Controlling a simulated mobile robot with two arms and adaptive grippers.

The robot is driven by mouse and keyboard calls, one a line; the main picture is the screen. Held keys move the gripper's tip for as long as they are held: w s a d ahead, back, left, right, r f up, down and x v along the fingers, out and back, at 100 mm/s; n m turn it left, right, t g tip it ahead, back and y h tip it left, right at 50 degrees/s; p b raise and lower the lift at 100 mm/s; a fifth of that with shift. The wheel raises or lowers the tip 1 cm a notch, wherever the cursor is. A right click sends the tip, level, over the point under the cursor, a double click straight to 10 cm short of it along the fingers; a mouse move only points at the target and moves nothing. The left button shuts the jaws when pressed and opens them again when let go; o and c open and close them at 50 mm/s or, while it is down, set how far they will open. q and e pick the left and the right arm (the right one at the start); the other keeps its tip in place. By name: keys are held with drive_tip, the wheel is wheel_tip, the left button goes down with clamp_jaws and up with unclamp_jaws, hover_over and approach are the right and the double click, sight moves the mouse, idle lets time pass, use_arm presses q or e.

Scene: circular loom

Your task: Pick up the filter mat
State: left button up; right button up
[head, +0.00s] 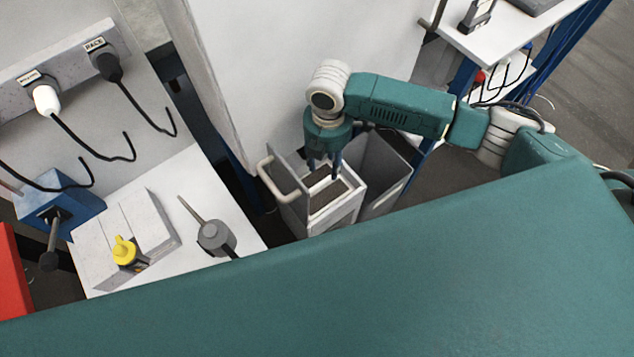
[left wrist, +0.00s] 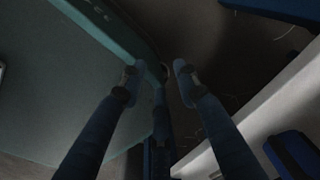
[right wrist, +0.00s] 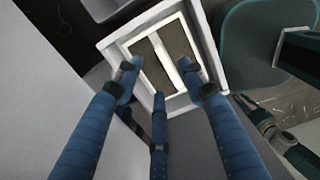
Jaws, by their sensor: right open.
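The filter mat seems to be the grey-brown surface (head: 327,197) inside a white-framed box (head: 345,212) near the centre of the head view. In the right wrist view it shows as grey-brown panels (right wrist: 176,40) split by a pale bar, inside the white frame (right wrist: 212,65). My right gripper (head: 325,163) points down over this box with its fingers spread. Contact cannot be told. My left gripper (left wrist: 157,72) is open and empty, away from the box.
A grey bin (head: 388,175) stands right of the box, and a tall pale panel (head: 290,70) rises behind. A white table (head: 235,235) at left carries a grey block with a yellow part (head: 125,251) and a grey round tool (head: 215,237). Hooks and plugs hang above.

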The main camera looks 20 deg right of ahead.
sight(325, 179)
drive_tip(key=shift+s+f, duration=0.25)
drive_tip(key=shift+f, duration=1.15)
drive_tip(key=shift+w+f, duration=0.1)
drive_tip(key=shift+f, duration=0.25)
wheel_tip(325, 179, down, 5)
drive_tip(key=shift+a+r, duration=0.1)
drive_tip(key=shift+r, duration=0.1)
use_arm(q)
drive_tip(key=shift+s, duration=1.1)
use_arm(e)
clamp_jaws()
